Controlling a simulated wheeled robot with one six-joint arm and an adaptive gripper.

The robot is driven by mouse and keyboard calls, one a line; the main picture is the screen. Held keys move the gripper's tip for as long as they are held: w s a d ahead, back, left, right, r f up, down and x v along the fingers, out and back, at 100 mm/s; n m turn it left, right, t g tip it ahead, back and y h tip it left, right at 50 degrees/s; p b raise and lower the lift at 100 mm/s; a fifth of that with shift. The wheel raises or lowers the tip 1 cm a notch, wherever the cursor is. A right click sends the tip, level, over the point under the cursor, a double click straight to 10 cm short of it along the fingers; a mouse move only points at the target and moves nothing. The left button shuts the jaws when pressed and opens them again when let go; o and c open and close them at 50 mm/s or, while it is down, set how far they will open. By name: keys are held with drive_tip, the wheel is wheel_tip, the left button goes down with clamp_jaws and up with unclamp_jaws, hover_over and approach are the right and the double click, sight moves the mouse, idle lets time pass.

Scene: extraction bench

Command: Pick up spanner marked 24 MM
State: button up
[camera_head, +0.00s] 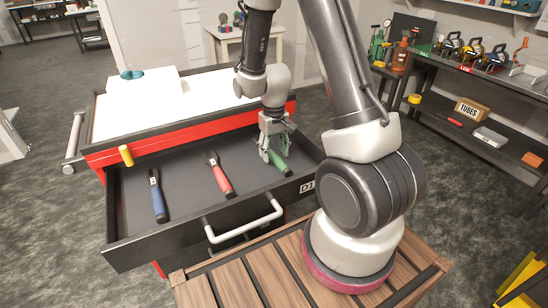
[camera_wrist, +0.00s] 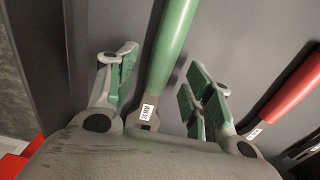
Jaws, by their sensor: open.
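Three spanners with coloured handles lie in an open drawer (camera_head: 185,210). The green spanner (camera_head: 281,164) is at the right, the red spanner (camera_head: 221,181) in the middle, the blue spanner (camera_head: 158,203) at the left. My gripper (camera_head: 272,152) is low over the green spanner. In the wrist view my open gripper (camera_wrist: 168,85) has a finger on each side of the green spanner (camera_wrist: 173,45), apart from it. Its white label is small and looks like 18 MM, but I cannot be sure. The red spanner (camera_wrist: 292,88) shows at the right; its label is too blurred to read.
The drawer has a pale front handle (camera_head: 245,222), and a yellow object (camera_head: 126,156) is at its back left. A white box (camera_head: 144,93) with a teal object is on the cabinet top. A shelf bench (camera_head: 470,85) stands at the right.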

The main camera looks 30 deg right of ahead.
drive_tip(key=shift+f, duration=0.75)
clamp_jaws()
drive_tip(key=shift+r, duration=0.1)
